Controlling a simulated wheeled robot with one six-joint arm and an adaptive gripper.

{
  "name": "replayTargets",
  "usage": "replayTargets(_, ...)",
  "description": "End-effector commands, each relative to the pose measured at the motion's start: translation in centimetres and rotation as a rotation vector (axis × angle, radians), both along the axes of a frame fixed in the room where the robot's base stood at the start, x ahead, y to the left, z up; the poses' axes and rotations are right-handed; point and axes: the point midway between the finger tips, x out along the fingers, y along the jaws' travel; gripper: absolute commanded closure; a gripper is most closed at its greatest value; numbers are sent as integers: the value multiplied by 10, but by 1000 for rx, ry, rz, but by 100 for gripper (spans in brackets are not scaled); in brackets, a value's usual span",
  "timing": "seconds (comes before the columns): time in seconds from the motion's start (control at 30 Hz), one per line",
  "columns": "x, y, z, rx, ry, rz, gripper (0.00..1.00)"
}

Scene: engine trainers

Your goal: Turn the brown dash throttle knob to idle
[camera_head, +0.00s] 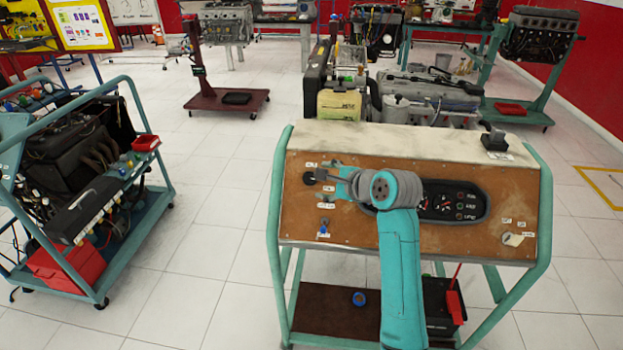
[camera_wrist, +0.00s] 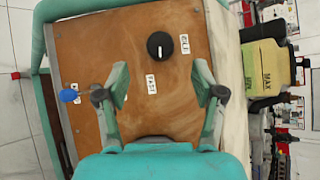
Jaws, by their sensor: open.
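A round black knob with a white pointer mark (camera_wrist: 160,46) sits on the brown panel (camera_wrist: 95,50) in the wrist view. Its pointer is toward the lower side of that picture. One small white label (camera_wrist: 185,44) is right of the knob and another (camera_wrist: 151,84) is below it; their text is hard to read. In the head view the knob (camera_head: 309,177) is at the panel's upper left, partly covered by my gripper (camera_head: 333,176). My gripper is open and empty, its two fingers (camera_wrist: 161,75) spread below the knob in the wrist view, apart from it.
An oval gauge cluster (camera_head: 455,203) lies right of my arm. A yellow container (camera_head: 339,104) stands behind the console.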

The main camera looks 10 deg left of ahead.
Motion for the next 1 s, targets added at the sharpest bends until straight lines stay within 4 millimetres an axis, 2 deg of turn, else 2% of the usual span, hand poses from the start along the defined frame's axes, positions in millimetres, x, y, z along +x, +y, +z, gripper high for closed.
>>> replayTargets(0.2,25,25,-19,0,0,2,32)
replayTargets(0.4,41,39,-30,0,-1,0,32)
replayTargets(0.83,46,44,-35,-1,-2,0,32)
replayTargets(0.87,46,44,-35,-1,-2,0,37)
replayTargets(1.0,46,44,-35,-1,-2,0,72)
